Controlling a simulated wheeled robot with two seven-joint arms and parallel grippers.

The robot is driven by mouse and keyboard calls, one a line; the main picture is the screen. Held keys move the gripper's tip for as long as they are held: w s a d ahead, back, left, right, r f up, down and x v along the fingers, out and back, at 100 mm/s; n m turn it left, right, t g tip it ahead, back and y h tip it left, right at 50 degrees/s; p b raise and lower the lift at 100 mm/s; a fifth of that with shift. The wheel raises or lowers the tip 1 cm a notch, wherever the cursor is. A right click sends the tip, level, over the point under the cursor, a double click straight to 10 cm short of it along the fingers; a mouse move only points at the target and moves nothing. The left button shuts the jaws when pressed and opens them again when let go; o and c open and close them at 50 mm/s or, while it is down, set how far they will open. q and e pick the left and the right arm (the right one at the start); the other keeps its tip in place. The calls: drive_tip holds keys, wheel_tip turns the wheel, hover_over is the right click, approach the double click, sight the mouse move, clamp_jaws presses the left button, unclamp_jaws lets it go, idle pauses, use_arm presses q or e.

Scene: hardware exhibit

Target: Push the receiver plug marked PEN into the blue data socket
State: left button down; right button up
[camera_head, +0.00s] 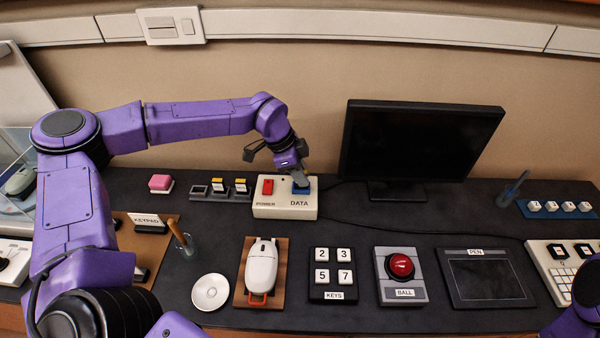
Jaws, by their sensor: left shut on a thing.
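My left gripper (299,182) reaches down from the back over the white box (285,212) marked POWER and DATA. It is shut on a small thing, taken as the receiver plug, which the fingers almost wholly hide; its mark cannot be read. The fingertips are right at the blue data socket (302,190) on the box's right side. I cannot tell how deep the plug sits. My right gripper is out of view.
Left of the box, a dark holder (220,196) has two yellow-topped plugs and an empty-looking left place. A red part (267,187) is on the box's left side. A monitor (415,140) stands to the right. A tablet (485,278) marked PEN lies front right.

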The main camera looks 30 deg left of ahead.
use_arm(q)
drive_tip(key=shift+f+b, duration=0.3)
drive_tip(key=shift+f, duration=0.15)
drive_tip(key=shift+c, duration=2.3)
unclamp_jaws()
drive_tip(key=shift+r+p, duration=2.3)
drive_tip(key=shift+r, duration=1.2)
